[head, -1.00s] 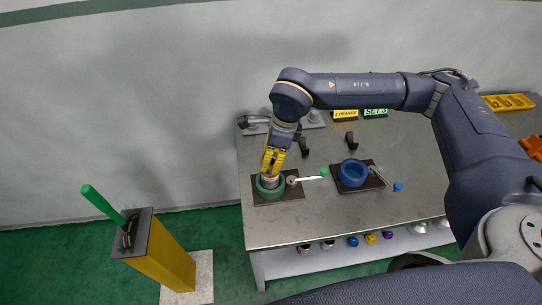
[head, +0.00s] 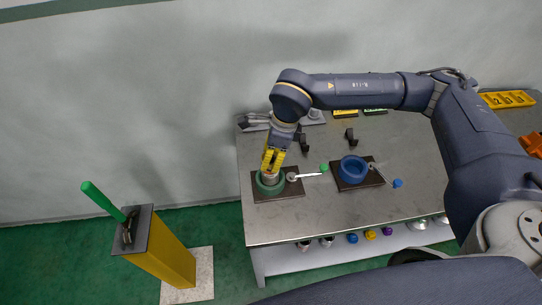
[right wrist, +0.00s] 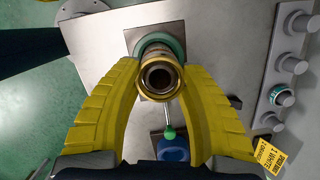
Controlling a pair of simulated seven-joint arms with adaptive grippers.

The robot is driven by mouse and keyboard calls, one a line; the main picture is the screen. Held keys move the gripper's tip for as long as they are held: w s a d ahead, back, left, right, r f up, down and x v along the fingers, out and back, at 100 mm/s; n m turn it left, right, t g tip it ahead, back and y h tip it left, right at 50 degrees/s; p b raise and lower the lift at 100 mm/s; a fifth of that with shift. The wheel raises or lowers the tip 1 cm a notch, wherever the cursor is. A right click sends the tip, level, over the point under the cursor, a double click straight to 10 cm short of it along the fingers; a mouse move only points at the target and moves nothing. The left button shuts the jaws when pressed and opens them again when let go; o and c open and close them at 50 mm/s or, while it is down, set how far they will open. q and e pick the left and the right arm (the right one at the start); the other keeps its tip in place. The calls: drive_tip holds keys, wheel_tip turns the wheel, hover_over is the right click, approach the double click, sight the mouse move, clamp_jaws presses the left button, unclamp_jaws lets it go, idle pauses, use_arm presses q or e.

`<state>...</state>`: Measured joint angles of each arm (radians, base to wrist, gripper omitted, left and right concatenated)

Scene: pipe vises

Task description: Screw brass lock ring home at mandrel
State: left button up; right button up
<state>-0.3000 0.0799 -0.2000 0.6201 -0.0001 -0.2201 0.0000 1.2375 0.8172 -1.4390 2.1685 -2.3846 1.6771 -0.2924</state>
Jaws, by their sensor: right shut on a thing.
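My right gripper (head: 272,170) comes down over the green round vise (head: 269,188) on the left part of the table. In the right wrist view, its yellow fingers (right wrist: 160,82) are shut around the brass lock ring (right wrist: 145,88). The ring sits around the upright hollow mandrel (right wrist: 159,77), which stands in the green vise (right wrist: 178,45). I cannot tell from these views how far down the ring sits on its thread. My left gripper is not in view.
A blue round vise (head: 353,170) stands to the right on its dark plate. The green-knobbed lever (head: 312,174) lies between the vises. Black hooks (head: 350,137) stand behind. A yellow post (head: 160,255) with a green handle (head: 103,202) stands left of the table. The front tabletop is clear.

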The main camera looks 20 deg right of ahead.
drive_tip(key=shift+f, duration=0.5)
idle(0.5)
